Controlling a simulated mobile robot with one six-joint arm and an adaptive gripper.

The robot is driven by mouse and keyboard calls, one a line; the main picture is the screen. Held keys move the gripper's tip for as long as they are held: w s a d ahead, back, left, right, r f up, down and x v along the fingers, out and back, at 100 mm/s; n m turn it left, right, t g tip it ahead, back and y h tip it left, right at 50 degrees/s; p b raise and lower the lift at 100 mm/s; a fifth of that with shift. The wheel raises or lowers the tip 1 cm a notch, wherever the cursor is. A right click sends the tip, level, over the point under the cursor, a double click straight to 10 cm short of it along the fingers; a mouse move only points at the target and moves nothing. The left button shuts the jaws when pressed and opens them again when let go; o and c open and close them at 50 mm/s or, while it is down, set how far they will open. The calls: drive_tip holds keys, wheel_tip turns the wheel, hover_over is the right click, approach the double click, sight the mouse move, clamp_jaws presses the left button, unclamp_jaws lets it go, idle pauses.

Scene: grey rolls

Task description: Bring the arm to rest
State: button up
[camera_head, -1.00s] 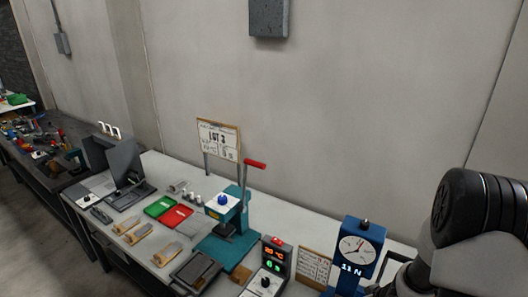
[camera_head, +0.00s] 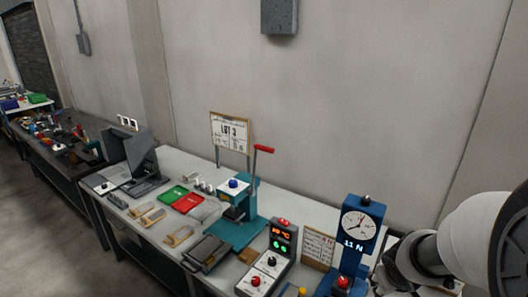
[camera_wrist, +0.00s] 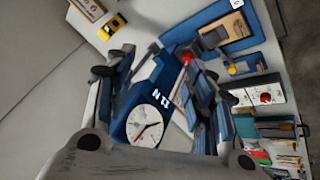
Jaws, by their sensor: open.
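My arm (camera_head: 470,245) shows as white and dark links at the right edge of the head view. My gripper (camera_wrist: 165,85) is seen only in the wrist view. Its fingers are spread apart and nothing is held between them. The blue gauge stand (camera_wrist: 137,99) with its white dial (camera_wrist: 144,125) lies in view beyond the fingers, tilted in that picture. I cannot tell how far it is from the fingertips.
The blue gauge stand (camera_head: 360,225) rises near the arm. A grey control box (camera_head: 268,266), a teal press (camera_head: 236,232) with a red lever, red (camera_head: 188,203) and green (camera_head: 172,193) trays and wooden-handled tools line the white bench (camera_head: 285,205). The wall (camera_head: 330,90) stands behind.

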drive_tip(key=s+a+r+y+b, duration=0.1)
drive_tip(key=s+a+r+b, duration=0.1)
drive_tip(key=s+a, duration=0.6)
drive_tip(key=s+a+r+y+b, duration=0.2)
drive_tip(key=s+a+b, duration=0.3)
drive_tip(key=s+a, duration=0.4)
drive_tip(key=s, duration=0.3)
drive_tip(key=shift+s+r+m+g, duration=0.25)
drive_tip(key=shift+r+m+g, duration=0.05)
drive_tip(key=shift+r+m, duration=0.1)
